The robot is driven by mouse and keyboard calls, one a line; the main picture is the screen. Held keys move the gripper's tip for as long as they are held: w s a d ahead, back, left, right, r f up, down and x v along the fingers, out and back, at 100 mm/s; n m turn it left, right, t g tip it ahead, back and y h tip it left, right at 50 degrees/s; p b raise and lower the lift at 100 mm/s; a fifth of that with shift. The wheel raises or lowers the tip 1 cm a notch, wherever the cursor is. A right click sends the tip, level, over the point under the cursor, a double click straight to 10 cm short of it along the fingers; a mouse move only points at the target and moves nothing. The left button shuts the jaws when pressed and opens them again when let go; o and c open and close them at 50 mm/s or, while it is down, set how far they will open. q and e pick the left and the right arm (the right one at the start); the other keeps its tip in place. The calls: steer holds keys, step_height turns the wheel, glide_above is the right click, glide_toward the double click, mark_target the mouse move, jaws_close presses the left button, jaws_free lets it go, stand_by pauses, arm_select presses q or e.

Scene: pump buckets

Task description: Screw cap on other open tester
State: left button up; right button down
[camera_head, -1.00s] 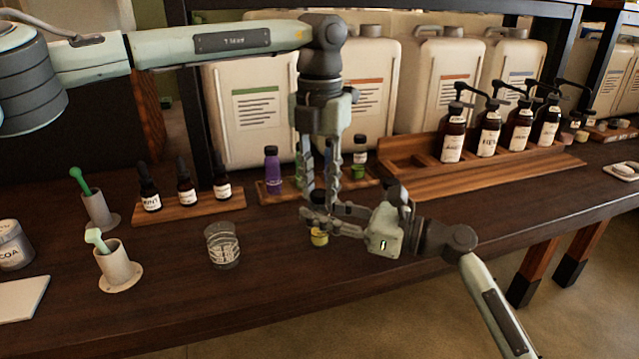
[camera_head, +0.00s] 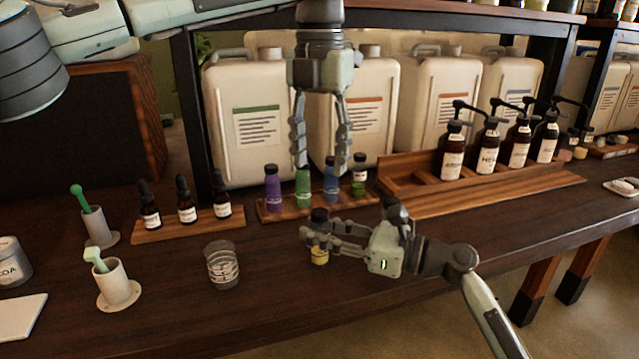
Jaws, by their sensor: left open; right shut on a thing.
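A small tester bottle with yellow liquid (camera_head: 319,257) is upright at the front middle of the table, with a dark cap (camera_head: 319,215) at its top. How tightly the cap sits I cannot tell. My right gripper (camera_head: 309,235) is shut around this bottle from the right and hides its middle. My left gripper (camera_head: 322,165) points down above and behind it, open and empty. Behind stand a purple tester (camera_head: 272,190), a green tester (camera_head: 303,190), a blue tester (camera_head: 331,182) and a clear tester with green liquid (camera_head: 359,178), all with dark tops.
The testers stand on a small wooden rack (camera_head: 270,213). Dropper bottles (camera_head: 187,200) stand on a board to the left. A glass (camera_head: 222,264) is left of the yellow tester. Pump bottles (camera_head: 452,152) stand at the right, large canisters (camera_head: 250,150) behind.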

arm_select(q)
steer(key=shift+r, duration=1.55)
arm_select(e)
steer(key=c, duration=1.1)
jaws_free()
